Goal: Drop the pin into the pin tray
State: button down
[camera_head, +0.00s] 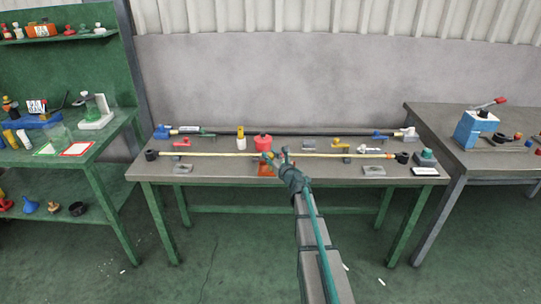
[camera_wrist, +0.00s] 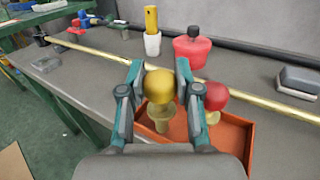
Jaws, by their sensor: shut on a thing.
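My gripper (camera_wrist: 159,74) is shut on a pin with a round gold head (camera_wrist: 159,86) and a brass stem, held upright between the fingers. The pin is over the left part of the orange pin tray (camera_wrist: 240,139); I cannot tell how far its stem tip is from the tray floor. A second pin with a red round head (camera_wrist: 215,96) stands in the tray, just right of the right finger. In the head view the tray (camera_head: 265,170) shows on the middle table, below my gripper (camera_head: 274,157), which hides part of it.
A long brass rod (camera_head: 215,154) and a dark rod behind it run along the grey table (camera_head: 225,173). A red container (camera_wrist: 192,52) and a yellow-handled tool in a white cup (camera_wrist: 152,43) stand behind the tray. A grey block (camera_wrist: 299,82) lies at right.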

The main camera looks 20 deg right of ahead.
jog(key=shift+f+b, duration=0.35)
jog(key=shift+b, duration=0.05)
jog(key=c, duration=0.8)
grip_release()
jog(key=shift+r, duration=0.15)
